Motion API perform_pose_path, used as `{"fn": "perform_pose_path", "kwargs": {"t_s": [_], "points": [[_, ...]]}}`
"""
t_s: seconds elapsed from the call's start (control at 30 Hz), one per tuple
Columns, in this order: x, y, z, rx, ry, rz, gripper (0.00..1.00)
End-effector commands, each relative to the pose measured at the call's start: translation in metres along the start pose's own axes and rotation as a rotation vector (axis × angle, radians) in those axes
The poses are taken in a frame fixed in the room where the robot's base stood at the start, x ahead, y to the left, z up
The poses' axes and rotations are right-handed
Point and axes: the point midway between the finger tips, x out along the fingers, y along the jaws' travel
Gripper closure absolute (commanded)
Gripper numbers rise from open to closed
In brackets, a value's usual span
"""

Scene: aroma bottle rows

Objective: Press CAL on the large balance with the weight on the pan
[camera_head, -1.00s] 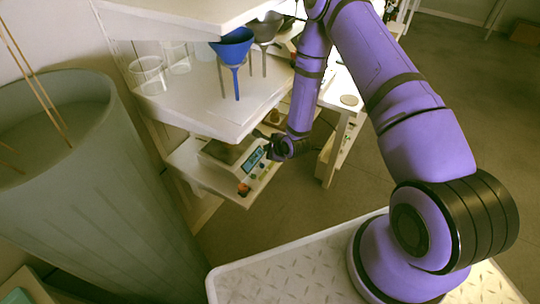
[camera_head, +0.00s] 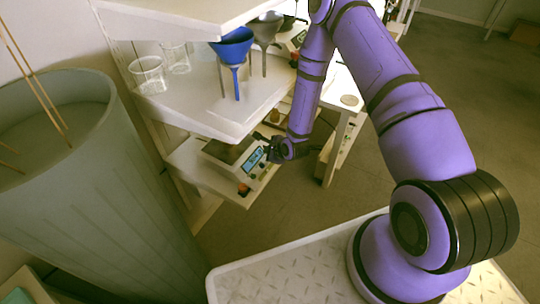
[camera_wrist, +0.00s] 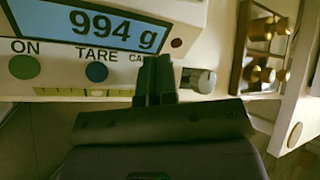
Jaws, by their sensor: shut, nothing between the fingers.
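The large balance (camera_head: 224,160) stands on the lower shelf, with a dark pan (camera_head: 228,150) on top and a lit blue display (camera_head: 253,160). In the wrist view the display (camera_wrist: 90,22) reads 994 g. Below it are a green ON button (camera_wrist: 24,67) and a blue TARE button (camera_wrist: 97,72). The CAL label (camera_wrist: 136,58) is partly covered by my gripper (camera_wrist: 157,66), and its button is hidden behind the fingers. My gripper (camera_head: 264,140) is shut and empty, its tips at the front panel. I cannot tell whether they touch. I cannot make out the weight on the pan.
A holder with brass weights (camera_wrist: 266,48) lies right of the balance. A grey cylindrical part (camera_wrist: 198,80) is close right of my fingertips. An upper shelf (camera_head: 190,98) with a blue funnel (camera_head: 233,47) and glass beakers (camera_head: 148,74) overhangs. A large grey-green bin (camera_head: 95,200) stands left.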

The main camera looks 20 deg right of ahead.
Motion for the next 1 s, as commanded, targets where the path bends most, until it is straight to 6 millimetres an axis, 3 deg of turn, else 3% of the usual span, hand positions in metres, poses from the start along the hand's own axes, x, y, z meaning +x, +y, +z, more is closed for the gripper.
{"fn": "perform_pose_path", "kwargs": {"t_s": [0.67, 1.0], "points": [[0.002, 0.002, -0.002, -0.001, 0.000, 0.000, 1.00], [-0.007, -0.005, 0.005, 0.001, 0.000, 0.000, 1.00]]}}
